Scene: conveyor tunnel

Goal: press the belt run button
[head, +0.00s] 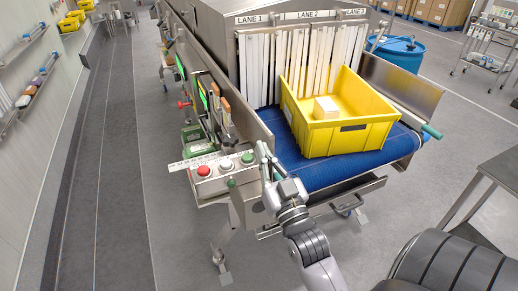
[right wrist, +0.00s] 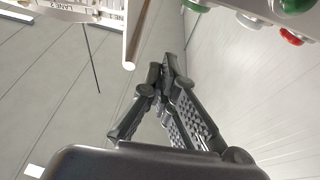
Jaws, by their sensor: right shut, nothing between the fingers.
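A steel control box (head: 218,182) at the front left corner of the conveyor carries a red button (head: 203,171), a white button (head: 226,164) and a green button (head: 247,158) in a row. No label that I can read says which one is belt run. My right gripper (head: 263,150) is shut and empty, just right of the green button; I see no contact. In the right wrist view its fingertips (right wrist: 169,60) are together, and red, green and whitish round controls show at the upper right, apart from them. My left gripper is out of view.
A yellow crate (head: 350,139) with a small box (head: 326,108) in it stands on the blue belt (head: 342,170), right of my gripper. White strip curtains (head: 300,62) hang behind it. A blue drum (head: 399,52) stands at the back right.

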